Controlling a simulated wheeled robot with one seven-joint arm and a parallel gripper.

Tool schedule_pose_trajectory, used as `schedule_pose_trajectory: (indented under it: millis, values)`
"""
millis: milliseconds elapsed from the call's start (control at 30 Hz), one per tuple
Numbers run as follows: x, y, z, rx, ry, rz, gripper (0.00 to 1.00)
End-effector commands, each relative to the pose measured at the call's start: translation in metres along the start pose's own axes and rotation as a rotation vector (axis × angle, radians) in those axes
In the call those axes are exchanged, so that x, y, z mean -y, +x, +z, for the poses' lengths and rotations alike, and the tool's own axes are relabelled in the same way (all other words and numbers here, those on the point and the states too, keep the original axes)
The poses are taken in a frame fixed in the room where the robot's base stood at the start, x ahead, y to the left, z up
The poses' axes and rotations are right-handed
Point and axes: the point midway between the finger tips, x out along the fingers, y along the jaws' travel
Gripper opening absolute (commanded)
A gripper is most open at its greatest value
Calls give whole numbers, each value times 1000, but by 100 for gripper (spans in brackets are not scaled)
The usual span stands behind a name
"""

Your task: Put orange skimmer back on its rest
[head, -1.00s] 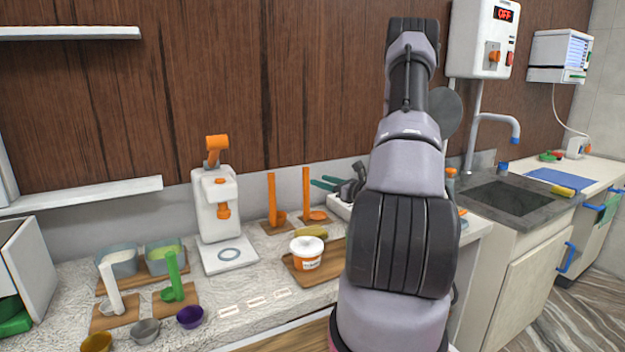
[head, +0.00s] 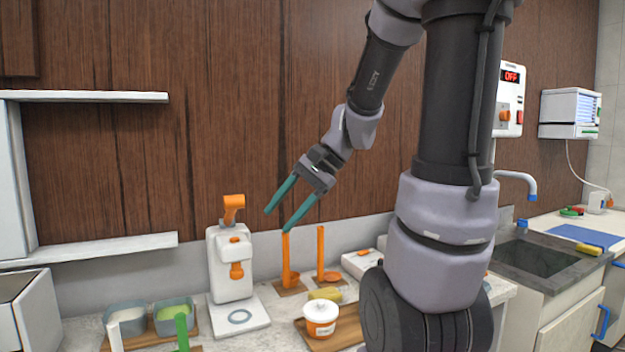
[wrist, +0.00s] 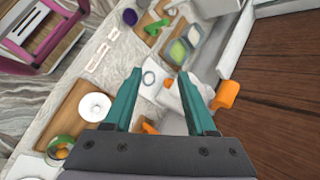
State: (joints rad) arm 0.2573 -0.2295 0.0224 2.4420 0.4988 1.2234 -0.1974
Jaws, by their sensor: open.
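Two orange upright-handled tools stand on small wooden rests at the back of the counter in the head view. The right one (head: 321,250) has a flat round head low down and looks like the skimmer. The left one (head: 286,262) has a narrower head. I cannot make out holes in either. The right rest (head: 341,283) and left rest (head: 291,292) show partly. My gripper (head: 276,221) is open and empty, its teal fingers above and left of the left handle. In the wrist view, my gripper (wrist: 160,72) partly hides some orange low between its fingers.
A white machine with orange parts (head: 229,265) stands left of the tools. A white tub (head: 320,318) sits on a wooden board in front. Grey pans (head: 126,322) are at the left. A white block (head: 360,263) stands right, partly behind my arm.

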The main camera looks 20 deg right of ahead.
Motion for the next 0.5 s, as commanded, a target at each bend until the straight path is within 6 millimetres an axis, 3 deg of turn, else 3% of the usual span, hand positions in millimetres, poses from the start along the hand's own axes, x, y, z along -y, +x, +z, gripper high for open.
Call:
schedule_pose_trajectory:
  millis: [33,200,400,500]
  values:
    - [-3,-10,13,-68,-102,36,56]
    - [-16,-46,32,-303,-389,130,56]
    - [-19,-82,43,-507,-604,161,56]
    - [-19,-91,45,-554,-650,163,56]
